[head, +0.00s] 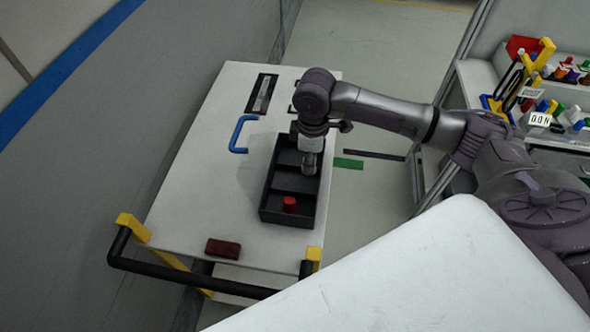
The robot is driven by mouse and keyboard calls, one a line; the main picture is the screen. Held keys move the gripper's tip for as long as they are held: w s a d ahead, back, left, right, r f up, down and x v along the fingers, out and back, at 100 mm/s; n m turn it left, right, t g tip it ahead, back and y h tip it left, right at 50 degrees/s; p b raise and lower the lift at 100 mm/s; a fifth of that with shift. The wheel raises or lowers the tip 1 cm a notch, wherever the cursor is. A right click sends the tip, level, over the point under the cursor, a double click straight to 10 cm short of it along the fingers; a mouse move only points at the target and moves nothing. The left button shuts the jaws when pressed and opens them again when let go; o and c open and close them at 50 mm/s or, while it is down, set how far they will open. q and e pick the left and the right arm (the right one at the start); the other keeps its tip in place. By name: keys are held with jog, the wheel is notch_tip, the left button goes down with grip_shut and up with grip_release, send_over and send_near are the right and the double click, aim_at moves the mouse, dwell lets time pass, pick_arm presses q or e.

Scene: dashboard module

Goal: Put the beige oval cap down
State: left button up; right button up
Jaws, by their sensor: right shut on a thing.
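My right gripper (309,165) reaches in from the right and points down over the black compartment tray (264,205) on the white cart. It is shut, with its fingertips over the middle to far part of the tray. The beige oval cap is between its fingers, mostly hidden and too small to make out clearly. I cannot tell whether the cap touches the tray floor. My left gripper is not in view.
A red cylindrical piece (289,204) stands in the tray's near compartment. A blue handle (240,134) and a dark red block (223,249) lie on the white cart top (190,190). A black push bar (190,280) runs along the near edge. Shelves with coloured parts stand right.

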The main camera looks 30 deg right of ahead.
jog(key=w+a+f, duration=0.1)
jog(key=a+f, duration=0.1)
jog(key=shift+w+a, duration=0.3)
jog(key=shift+w, duration=0.1)
jog(key=shift+w+a+f+p, duration=0.15)
jog(key=shift+a+f+p, duration=0.15)
jog(key=shift+f, duration=0.15)
notch_tip(320, 180, down, 3)
jog(key=shift+d+f+p, duration=0.1)
jog(key=shift+p, duration=0.35)
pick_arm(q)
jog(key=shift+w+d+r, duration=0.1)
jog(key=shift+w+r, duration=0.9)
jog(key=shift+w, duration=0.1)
pick_arm(e)
jog(key=shift+f, duration=0.2)
jog(key=o, duration=0.7)
jog(key=shift+c, duration=0.2)
pick_arm(q)
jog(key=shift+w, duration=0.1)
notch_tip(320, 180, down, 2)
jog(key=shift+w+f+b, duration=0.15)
jog(key=shift+b, duration=1.05)
pick_arm(e)
notch_tip(320, 180, up, 12)
